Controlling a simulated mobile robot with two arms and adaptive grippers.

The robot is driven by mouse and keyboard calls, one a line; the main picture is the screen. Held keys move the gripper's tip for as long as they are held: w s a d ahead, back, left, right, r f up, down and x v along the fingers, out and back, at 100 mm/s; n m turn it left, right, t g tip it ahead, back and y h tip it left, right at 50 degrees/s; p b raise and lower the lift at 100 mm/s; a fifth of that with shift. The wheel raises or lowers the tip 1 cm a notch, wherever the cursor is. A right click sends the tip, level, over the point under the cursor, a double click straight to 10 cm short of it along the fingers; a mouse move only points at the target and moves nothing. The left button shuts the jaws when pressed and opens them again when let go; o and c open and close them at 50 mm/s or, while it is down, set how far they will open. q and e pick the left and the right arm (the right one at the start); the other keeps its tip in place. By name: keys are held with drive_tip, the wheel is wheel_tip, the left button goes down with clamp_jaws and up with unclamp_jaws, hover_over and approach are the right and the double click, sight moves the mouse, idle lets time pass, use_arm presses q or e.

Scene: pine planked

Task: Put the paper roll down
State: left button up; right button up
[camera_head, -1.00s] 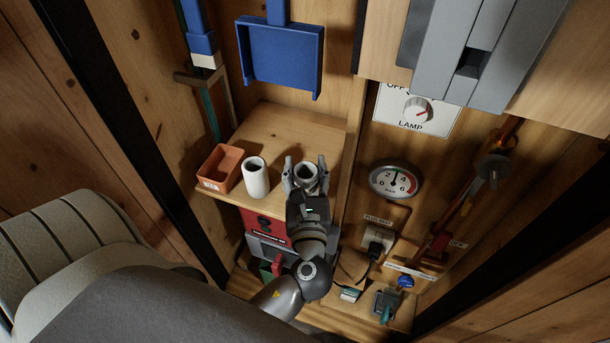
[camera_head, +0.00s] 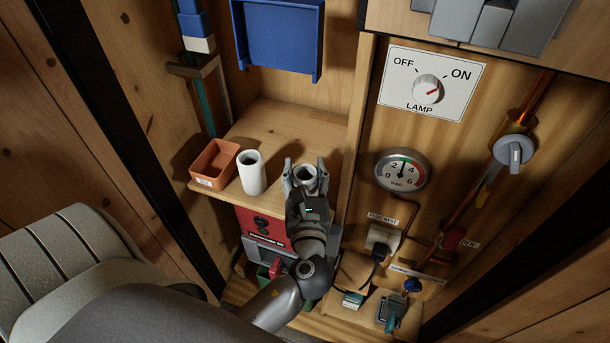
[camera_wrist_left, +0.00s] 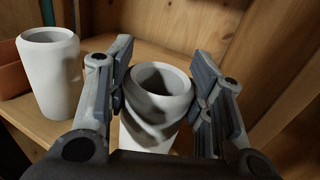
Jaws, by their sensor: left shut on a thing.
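My left gripper (camera_head: 305,170) is shut on a white, hollow paper roll (camera_head: 304,175), one finger on each side of it. In the left wrist view the held roll (camera_wrist_left: 160,95) is roughly upright, with its open top showing between the fingers (camera_wrist_left: 160,90). It is over the right part of the wooden shelf (camera_head: 290,127); whether its bottom touches the shelf is hidden. A second white roll (camera_head: 252,173) stands on the shelf to the left and also shows in the left wrist view (camera_wrist_left: 50,75). My right gripper is not in view.
An orange box (camera_head: 214,164) stands at the shelf's left end. A blue tray-like thing (camera_head: 277,35) hangs above. Right of the shelf are a gauge (camera_head: 401,171) and a lamp switch panel (camera_head: 431,83). A red box (camera_head: 262,228) is below. The shelf's back is clear.

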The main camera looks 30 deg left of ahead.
use_arm(q)
drive_tip(key=shift+f, duration=0.15)
drive_tip(key=o, duration=1)
